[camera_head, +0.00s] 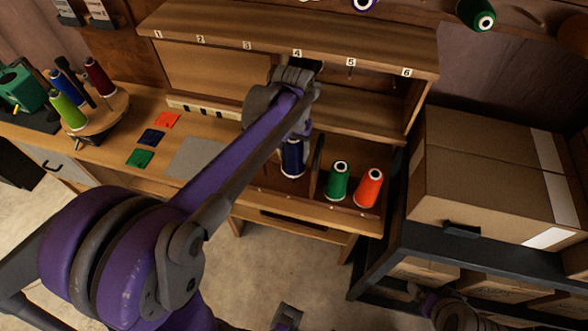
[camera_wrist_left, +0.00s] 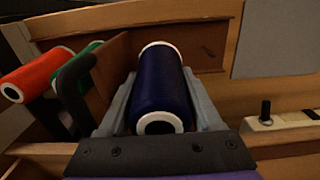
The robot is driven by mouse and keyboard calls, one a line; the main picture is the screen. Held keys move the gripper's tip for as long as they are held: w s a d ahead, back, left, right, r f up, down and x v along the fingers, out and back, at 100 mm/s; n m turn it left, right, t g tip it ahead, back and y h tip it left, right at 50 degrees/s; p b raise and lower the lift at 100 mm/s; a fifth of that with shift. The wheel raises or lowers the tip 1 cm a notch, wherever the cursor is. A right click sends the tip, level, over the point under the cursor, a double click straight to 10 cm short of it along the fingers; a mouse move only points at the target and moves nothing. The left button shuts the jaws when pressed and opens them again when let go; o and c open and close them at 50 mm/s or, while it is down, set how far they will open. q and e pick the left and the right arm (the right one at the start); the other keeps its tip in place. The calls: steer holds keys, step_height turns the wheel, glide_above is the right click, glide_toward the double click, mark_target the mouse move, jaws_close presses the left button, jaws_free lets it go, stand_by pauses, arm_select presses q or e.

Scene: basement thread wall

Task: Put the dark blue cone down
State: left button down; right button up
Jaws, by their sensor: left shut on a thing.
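The dark blue cone (camera_head: 292,160) is in my left gripper, low in the wooden tray section of the bench, left of a wooden divider (camera_head: 316,165). In the left wrist view the dark blue cone (camera_wrist_left: 160,88) lies between the two grey fingers of my left gripper (camera_wrist_left: 162,95), which is shut on it. I cannot tell whether the cone's base touches the tray. In the head view my left arm partly hides the gripper and the cone's top. A part of my right arm (camera_head: 450,312) shows at the bottom; its gripper's jaws are not clear.
A green cone (camera_head: 337,182) and an orange cone (camera_head: 368,188) stand right of the divider. A numbered shelf (camera_head: 250,45) hangs above. A round stand with several cones (camera_head: 95,112) is at left. Cardboard boxes (camera_head: 490,175) fill the right. A grey mat (camera_head: 195,158) lies clear.

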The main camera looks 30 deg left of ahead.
mark_target(293, 142)
arm_select(q)
steer(key=shift+f+b, duration=0.3)
steer(key=shift+f, duration=3.25)
steer(key=shift+f, duration=0.15)
steer(key=shift+c, duration=0.3)
jaws_free()
steer(key=shift+r, duration=0.3)
step_height(293, 142, up, 12)
steer(key=p, duration=0.1)
steer(key=shift+f, duration=0.2)
